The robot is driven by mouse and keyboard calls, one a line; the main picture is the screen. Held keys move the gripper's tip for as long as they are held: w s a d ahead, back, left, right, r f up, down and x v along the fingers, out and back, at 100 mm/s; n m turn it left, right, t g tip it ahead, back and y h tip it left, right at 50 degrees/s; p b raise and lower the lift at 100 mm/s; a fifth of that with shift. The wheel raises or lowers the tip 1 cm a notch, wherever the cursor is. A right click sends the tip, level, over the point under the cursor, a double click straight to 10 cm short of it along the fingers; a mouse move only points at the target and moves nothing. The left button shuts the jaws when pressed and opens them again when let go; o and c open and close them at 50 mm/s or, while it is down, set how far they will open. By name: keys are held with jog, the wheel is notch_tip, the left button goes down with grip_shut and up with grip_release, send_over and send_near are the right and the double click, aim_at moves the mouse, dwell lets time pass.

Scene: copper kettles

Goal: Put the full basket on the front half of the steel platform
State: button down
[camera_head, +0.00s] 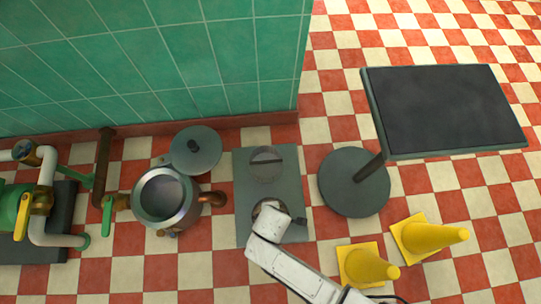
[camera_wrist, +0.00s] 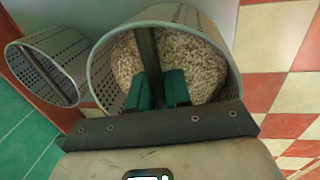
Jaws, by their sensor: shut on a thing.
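The full basket (camera_wrist: 185,14) is a round perforated metal basket holding pale grain-like pieces, with a dark bar across its top. My gripper (camera_wrist: 160,90) is shut on that bar, its green fingers over the grain. In the head view my wrist hides most of this basket, over the nearer part of the grey steel platform (camera_head: 243,180). I cannot tell whether the basket touches the platform. A second perforated basket (camera_wrist: 45,70) is at the left in the wrist view, with no grain visible inside. In the head view, a round item with a bar (camera_head: 265,158) stands on the platform's farther part.
A metal kettle (camera_head: 165,197) with copper fittings stands left of the platform, its round lid (camera_head: 196,150) beside it. Pipes (camera_head: 42,195) are far left. A dark-topped pedestal table (camera_head: 440,105) and two yellow cones (camera_head: 365,265) are right. A green tiled wall (camera_head: 160,60) stands behind.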

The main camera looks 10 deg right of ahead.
jog(key=shift+w+f, duration=0.2)
jog(key=shift+w+f+b, duration=0.15)
jog(key=shift+f+b, duration=0.5)
jog(key=shift+f, duration=0.25)
jog(key=shift+w+f+b, duration=0.1)
jog(key=shift+f+b, duration=0.5)
jog(key=shift+f, duration=0.3)
jog(key=shift+f, duration=0.15)
jog(key=c, duration=1.1)
grip_release()
jog(key=r+p, duration=0.2)
jog(key=r, duration=0.2)
jog(key=s+r+p, duration=0.1)
jog(key=r+p, duration=0.1)
jog(key=r, duration=0.2)
jog(key=s+r+p, duration=0.1)
jog(key=r+p, duration=0.2)
jog(key=r, duration=0.1)
jog(key=shift+s, duration=0.2)
